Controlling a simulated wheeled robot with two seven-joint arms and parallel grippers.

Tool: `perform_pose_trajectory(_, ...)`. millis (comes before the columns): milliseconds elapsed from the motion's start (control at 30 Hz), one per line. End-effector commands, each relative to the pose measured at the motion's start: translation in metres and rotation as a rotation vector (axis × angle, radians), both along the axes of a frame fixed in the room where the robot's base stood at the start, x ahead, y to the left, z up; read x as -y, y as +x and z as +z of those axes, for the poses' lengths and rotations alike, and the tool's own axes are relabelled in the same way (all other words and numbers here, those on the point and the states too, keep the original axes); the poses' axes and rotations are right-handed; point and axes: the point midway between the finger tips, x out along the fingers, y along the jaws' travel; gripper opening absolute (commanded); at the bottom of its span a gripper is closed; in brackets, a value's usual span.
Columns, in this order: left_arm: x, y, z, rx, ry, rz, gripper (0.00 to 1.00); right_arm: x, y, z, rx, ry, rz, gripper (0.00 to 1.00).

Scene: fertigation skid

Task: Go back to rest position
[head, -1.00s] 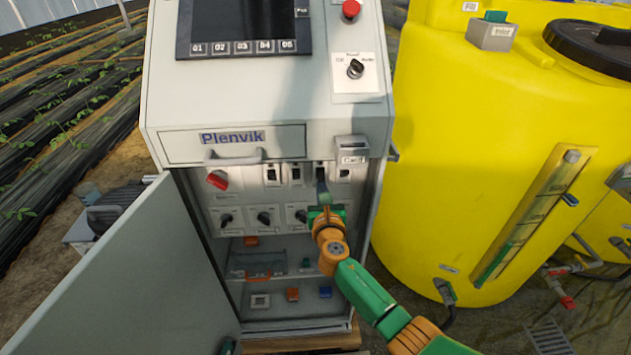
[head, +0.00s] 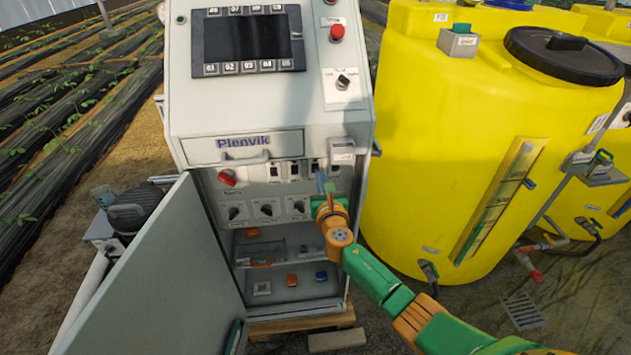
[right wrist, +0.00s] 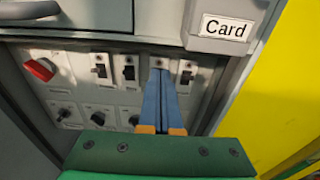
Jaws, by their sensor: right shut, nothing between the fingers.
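My right gripper (head: 325,184) is in front of the open control cabinet (head: 270,115), near the right end of its row of black switches. In the right wrist view its two blue fingers (right wrist: 160,100) lie together, shut with nothing between them. The fingertips overlap the row of switches and hide part of it; whether they touch the panel I cannot tell. My left gripper is not in view.
The cabinet door (head: 150,275) stands open to the left. A red rotary switch (head: 227,177) and several black knobs are on the panel. A card holder (right wrist: 227,28) sits above the switches. A large yellow tank (head: 460,150) stands at the right, close to my right arm.

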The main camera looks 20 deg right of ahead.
Motion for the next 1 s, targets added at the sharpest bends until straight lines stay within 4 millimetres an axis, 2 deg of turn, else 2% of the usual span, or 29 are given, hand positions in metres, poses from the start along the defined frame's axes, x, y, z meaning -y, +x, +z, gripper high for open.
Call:
perform_pose_trajectory(33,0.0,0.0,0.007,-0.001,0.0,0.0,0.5,0.002,0.0,0.007,0.0,-0.001,-0.001,0.0)
perform_pose_trajectory(167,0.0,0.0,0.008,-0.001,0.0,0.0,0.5,0.005,0.0,0.008,0.0,0.0,-0.001,0.0)
perform_pose_trajectory(600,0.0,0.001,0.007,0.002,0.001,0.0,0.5,0.005,0.0,0.007,-0.001,0.001,0.0,0.0)
perform_pose_trajectory(667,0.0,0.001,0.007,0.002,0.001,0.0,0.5,0.005,-0.002,-0.002,-0.013,0.031,-0.003,0.0)
perform_pose_trajectory(767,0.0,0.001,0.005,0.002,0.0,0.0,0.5,0.004,-0.022,-0.057,-0.09,0.235,-0.032,0.0)
perform_pose_trajectory(833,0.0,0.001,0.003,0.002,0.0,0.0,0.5,0.002,-0.052,-0.119,-0.174,0.492,-0.103,0.0)
perform_pose_trajectory(867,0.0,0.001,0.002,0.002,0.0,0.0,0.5,0.0,-0.069,-0.148,-0.21,0.613,-0.147,0.0)
perform_pose_trajectory(900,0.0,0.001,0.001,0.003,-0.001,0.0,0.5,-0.002,-0.095,-0.184,-0.254,0.774,-0.222,0.0)
perform_pose_trajectory(967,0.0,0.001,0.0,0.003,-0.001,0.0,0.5,-0.008,-0.137,-0.233,-0.306,1.009,-0.358,0.0)
perform_pose_trajectory(1000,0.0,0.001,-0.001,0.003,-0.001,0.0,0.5,-0.012,-0.168,-0.263,-0.33,1.156,-0.465,0.0)
